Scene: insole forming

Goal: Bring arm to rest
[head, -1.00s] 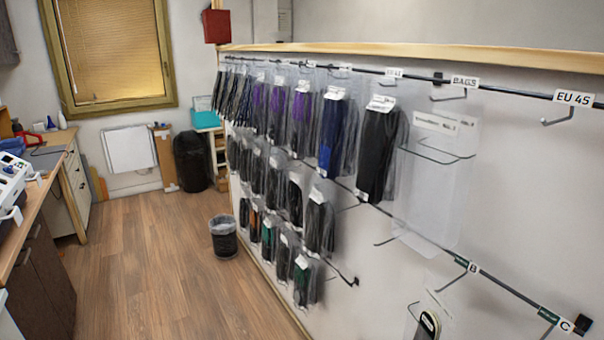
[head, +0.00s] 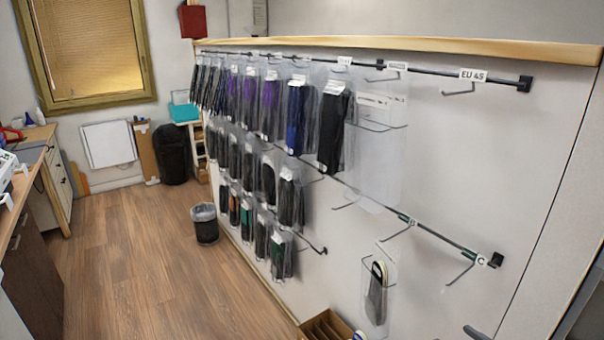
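Neither of my grippers nor my arms can be made out in the head view, so I cannot see what they hold or how they are posed. Packaged insoles hang in rows on the wall rack; a black pair (head: 333,128) hangs in the top row beside a blue pair (head: 299,118). A single clear pack with a grey insole (head: 377,292) hangs lower right, below the rail.
The rack wall (head: 470,160) runs along the right. A divided cardboard box (head: 327,328) stands at the bottom edge. A waste bin (head: 205,224) stands on the open wooden floor (head: 135,250). A workbench (head: 30,200) is at the left.

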